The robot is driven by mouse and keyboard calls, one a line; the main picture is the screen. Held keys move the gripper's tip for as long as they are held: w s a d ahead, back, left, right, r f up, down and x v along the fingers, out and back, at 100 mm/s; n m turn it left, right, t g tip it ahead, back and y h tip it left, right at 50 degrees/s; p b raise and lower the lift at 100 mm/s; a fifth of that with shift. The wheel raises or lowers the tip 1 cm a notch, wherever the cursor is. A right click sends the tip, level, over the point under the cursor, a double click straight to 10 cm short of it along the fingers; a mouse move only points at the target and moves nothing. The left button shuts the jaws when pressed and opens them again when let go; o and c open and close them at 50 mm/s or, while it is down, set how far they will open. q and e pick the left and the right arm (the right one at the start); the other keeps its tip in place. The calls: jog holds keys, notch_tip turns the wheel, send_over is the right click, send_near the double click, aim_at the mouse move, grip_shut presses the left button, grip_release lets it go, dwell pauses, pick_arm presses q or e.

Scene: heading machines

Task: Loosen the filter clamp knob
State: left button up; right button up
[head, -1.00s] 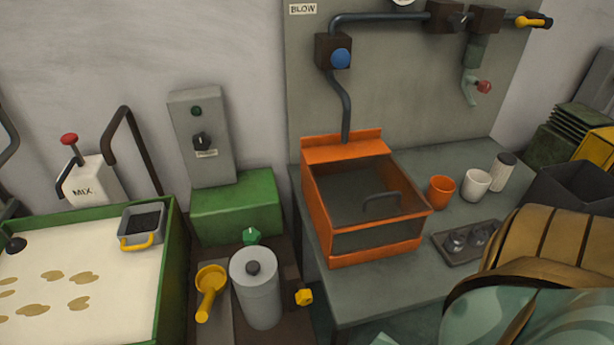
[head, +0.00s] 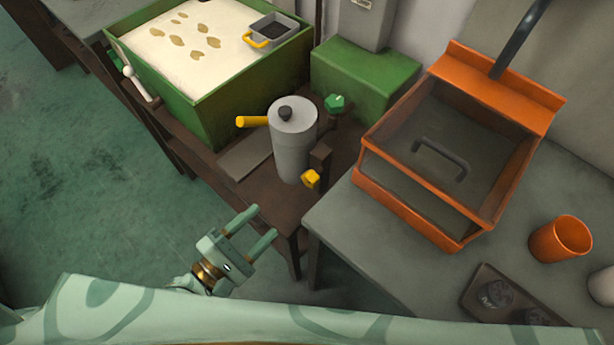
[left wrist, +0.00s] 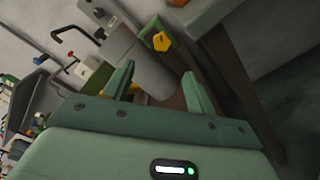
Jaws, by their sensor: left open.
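The filter is a grey canister (head: 290,150) with a dark top knob, standing on a brown bench. A yellow knob (head: 311,179) sits on a dark post at the canister's lower right; I take it for the clamp knob. It also shows in the left wrist view (left wrist: 161,41), beyond the fingers. My left gripper (head: 258,225) is open and empty, in front of the bench edge, below and left of the knob and apart from it. In the left wrist view my left gripper (left wrist: 158,72) shows its two fingers spread. My right gripper is not in view.
A green valve knob (head: 335,103) and a yellow handle (head: 252,121) are close to the canister. An orange bin (head: 425,205) stands on the grey table (head: 340,215) to the right. A green vat (head: 210,105) is behind left. The floor at left is clear.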

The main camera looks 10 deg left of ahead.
aim_at(308, 183)
pick_arm(q)
jog(key=x, duration=1.4)
jog(key=shift+d+f+b, duration=0.1)
jog(key=shift+d+b, duration=0.2)
jog(key=shift+d, duration=0.15)
jog(key=shift+w+d, duration=0.2)
jog(key=shift+w, duration=0.2)
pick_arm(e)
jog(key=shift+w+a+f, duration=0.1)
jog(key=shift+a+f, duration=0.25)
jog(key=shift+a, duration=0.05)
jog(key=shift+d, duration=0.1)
pick_arm(q)
jog(key=shift+c, duration=0.7)
jog(key=c, duration=0.9)
